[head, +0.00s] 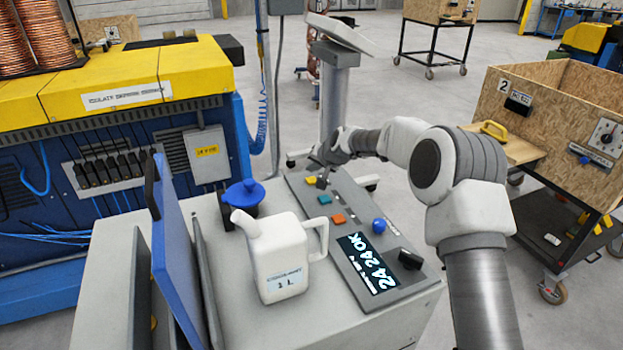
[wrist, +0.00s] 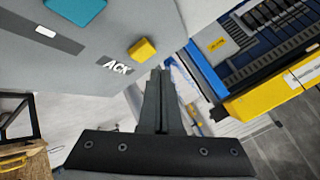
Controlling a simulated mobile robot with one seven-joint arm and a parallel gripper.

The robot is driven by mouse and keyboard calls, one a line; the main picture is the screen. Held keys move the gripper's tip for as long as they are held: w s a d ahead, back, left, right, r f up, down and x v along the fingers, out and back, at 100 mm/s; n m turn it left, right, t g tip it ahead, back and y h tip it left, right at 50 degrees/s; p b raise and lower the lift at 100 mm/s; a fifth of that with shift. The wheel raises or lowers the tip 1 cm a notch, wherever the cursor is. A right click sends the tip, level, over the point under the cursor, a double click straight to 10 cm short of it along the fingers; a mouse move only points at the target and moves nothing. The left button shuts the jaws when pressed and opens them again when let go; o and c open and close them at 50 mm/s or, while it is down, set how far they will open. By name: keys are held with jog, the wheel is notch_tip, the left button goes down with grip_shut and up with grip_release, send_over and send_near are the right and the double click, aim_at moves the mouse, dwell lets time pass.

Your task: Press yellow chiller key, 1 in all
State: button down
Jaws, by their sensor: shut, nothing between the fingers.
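The yellow key (head: 311,180) is a small square button at the far end of the sloped grey control panel (head: 352,226). In the wrist view the yellow key (wrist: 142,49) stands proud of the panel, beside the letters ACK. My gripper (head: 322,183) is over the far end of the panel, just right of the yellow key. In the wrist view the shut, empty fingertips (wrist: 158,73) point towards the panel, a little below and right of the key. A gap shows between them in that picture; I cannot tell how high the tips are above the panel.
A teal key (head: 325,199), an orange key (head: 338,218), a blue knob (head: 379,225) and a black knob (head: 410,259) share the panel with a lit display (head: 369,264). A white jug (head: 277,262) stands close left. A blue lid (head: 172,265) stands raised further left.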

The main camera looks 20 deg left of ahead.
aim_at(313, 182)
jog(key=shift+r+p, duration=0.8)
jog(key=shift+r, duration=1.2)
jog(key=s+d+r+n+h, duration=0.2)
jog(key=s+d+r+h, duration=0.2)
jog(key=s+d+r, duration=1.5)
jog(key=s+d+f, duration=0.1)
jog(key=s+d, duration=0.4)
jog(key=s, duration=0.4)
jog(key=s+d+f+m+h, duration=0.1)
jog(key=s+d+f, duration=0.1)
jog(key=s+d, duration=0.3)
jog(key=s+d+f+g+h, duration=0.1)
jog(key=s+d, duration=0.4)
jog(key=s, duration=0.8)
jog(key=shift+f+m, duration=0.2)
jog(key=shift+m, duration=0.1)
jog(key=shift+s+d, duration=0.1)
